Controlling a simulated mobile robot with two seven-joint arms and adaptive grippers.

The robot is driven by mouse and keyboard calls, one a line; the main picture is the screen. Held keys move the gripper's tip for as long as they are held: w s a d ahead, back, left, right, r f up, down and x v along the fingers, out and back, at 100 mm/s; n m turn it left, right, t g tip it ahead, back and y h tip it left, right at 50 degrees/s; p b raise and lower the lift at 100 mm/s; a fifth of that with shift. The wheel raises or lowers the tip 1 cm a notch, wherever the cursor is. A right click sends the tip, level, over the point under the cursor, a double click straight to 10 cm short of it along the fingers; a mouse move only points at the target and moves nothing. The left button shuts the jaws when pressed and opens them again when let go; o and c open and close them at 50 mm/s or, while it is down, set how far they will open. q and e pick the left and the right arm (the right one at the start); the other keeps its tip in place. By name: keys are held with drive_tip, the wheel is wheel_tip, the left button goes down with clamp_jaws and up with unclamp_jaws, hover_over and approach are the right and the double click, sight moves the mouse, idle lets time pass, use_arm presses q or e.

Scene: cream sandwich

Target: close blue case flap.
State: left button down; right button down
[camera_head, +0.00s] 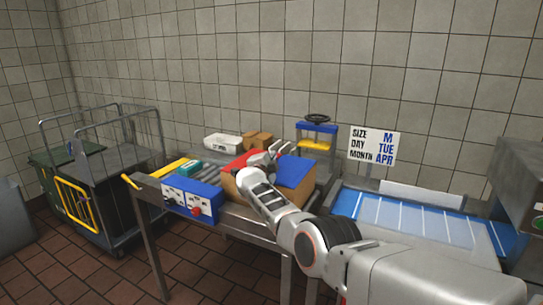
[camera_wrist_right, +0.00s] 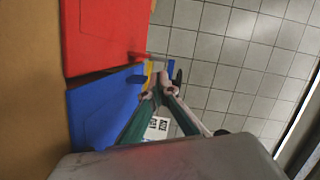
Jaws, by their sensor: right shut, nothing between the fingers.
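A brown case (camera_head: 284,192) stands on the metal table, with a red flap (camera_head: 237,161) at its left and a blue flap (camera_head: 296,172) at its right. My right gripper (camera_head: 280,148) reaches over the case near the gap between the flaps. In the right wrist view the blue flap (camera_wrist_right: 98,108) lies left of my shut, empty fingers (camera_wrist_right: 161,82), and the red flap (camera_wrist_right: 100,35) is above it. Each flap has a small tab on its edge. My arm hides part of the case. I cannot tell whether the fingers touch the blue flap. My left gripper is not in view.
A blue control box (camera_head: 190,200) sits at the table's front left. A blue-topped conveyor (camera_head: 420,218) is at the right. A grey cart (camera_head: 100,180) is at the left.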

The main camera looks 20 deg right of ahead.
drive_tip(key=shift+f, duration=0.35)
drive_tip(key=shift+a, duration=0.1)
idle(0.3)
